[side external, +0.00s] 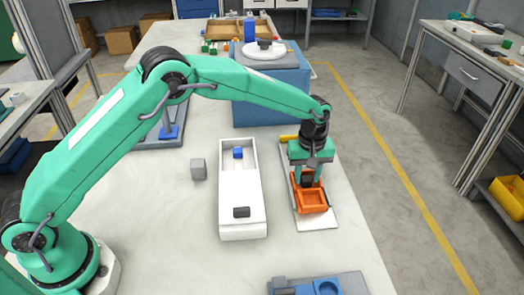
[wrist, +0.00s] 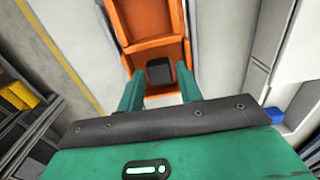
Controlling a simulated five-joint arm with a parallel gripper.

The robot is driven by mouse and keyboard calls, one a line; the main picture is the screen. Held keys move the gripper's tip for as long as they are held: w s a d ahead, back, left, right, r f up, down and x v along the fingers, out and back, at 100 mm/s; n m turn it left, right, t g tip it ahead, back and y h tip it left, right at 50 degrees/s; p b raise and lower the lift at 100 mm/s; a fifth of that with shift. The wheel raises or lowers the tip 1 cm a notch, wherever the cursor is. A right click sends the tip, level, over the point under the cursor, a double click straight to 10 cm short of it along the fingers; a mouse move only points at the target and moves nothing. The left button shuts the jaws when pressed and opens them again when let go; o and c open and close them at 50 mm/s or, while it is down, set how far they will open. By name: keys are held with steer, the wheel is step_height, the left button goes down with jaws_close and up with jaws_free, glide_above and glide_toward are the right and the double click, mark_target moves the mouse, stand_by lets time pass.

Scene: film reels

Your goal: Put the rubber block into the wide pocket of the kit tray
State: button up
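A dark block (wrist: 159,71), which looks like the rubber block, is in the near compartment of an orange two-compartment tray (wrist: 150,46). In the side view the orange tray (side external: 313,209) lies on a white board, and the dark block (side external: 307,181) shows at its back end. My gripper (wrist: 158,82) points down over that compartment. Its green fingers stand apart on either side of the block, with a visible gap at each side. In the side view my gripper (side external: 308,176) is at the tray's back end; whether the block touches the floor is hidden.
A long white box (side external: 229,225) left of the orange tray holds a blue cube (side external: 238,153) and a dark piece (side external: 241,212). A grey cube (side external: 198,169) stands left of it. A blue block with a white disc (side external: 265,52) is behind. A grey-blue fixture (side external: 350,284) is in front.

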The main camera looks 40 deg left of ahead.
mark_target(305, 178)
step_height(305, 178, up, 12)
steer(key=shift+r, duration=0.15)
stand_by(0.6)
stand_by(0.4)
steer(key=s+a+r+m+t, duration=0.3)
steer(key=s+a+r+m, duration=0.1)
steer(key=s+a+r, duration=0.95)
steer(key=s+a+f+m+t, duration=0.1)
steer(key=s+a, duration=0.3)
steer(key=s, duration=0.5)
steer(key=s+a+f+m+t, duration=0.1)
steer(key=s+a+m, duration=0.3)
steer(key=s, duration=0.5)
steer(key=shift+s+f+t, duration=0.3)
steer(key=shift+s+f, duration=0.1)
steer(key=shift+f, duration=0.15)
